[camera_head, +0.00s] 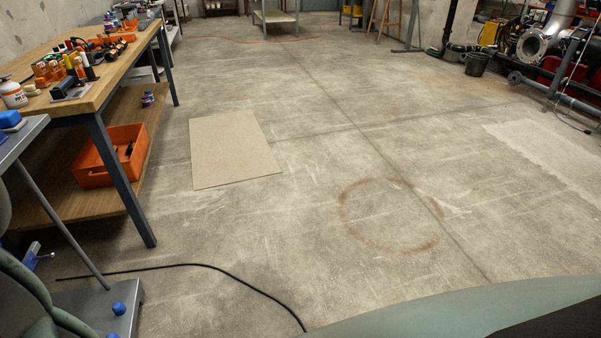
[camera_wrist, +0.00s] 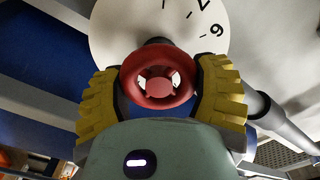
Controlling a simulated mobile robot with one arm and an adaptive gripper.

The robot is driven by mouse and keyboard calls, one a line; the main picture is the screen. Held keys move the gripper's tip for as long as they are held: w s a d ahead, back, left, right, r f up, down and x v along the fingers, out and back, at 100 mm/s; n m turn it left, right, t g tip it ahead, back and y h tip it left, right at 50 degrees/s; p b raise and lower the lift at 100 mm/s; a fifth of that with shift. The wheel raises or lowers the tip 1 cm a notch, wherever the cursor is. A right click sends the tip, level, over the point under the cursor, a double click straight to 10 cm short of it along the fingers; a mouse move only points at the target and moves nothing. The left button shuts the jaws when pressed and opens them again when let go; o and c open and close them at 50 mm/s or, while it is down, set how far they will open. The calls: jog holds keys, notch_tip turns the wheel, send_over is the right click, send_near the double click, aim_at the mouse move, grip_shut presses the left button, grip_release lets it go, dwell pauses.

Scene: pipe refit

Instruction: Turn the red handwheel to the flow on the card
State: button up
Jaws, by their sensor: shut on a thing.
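In the wrist view the red handwheel (camera_wrist: 157,103) is a round spoked wheel in front of a white dial (camera_wrist: 112,32). Black figures show at the dial's upper right; the rest of its scale is hidden or out of frame, and I see no pointer. My gripper (camera_wrist: 160,92) has one yellow padded finger on each side of the wheel and is shut on its rim. I cannot see the card in either view. Neither the handwheel nor my gripper shows in the head view.
In the wrist view a grey pipe (camera_wrist: 280,125) runs to the right of the wheel. In the head view a workbench (camera_head: 120,62) with tools stands at left, over an orange bin (camera_head: 95,178). A black cable (camera_head: 215,267) lies on the floor, which is mostly clear.

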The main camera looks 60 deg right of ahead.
jog(key=shift+w+d+f+m, duration=0.1)
jog(key=shift+m, duration=0.9)
jog(key=o, duration=1.2)
jog(key=v, duration=1.2)
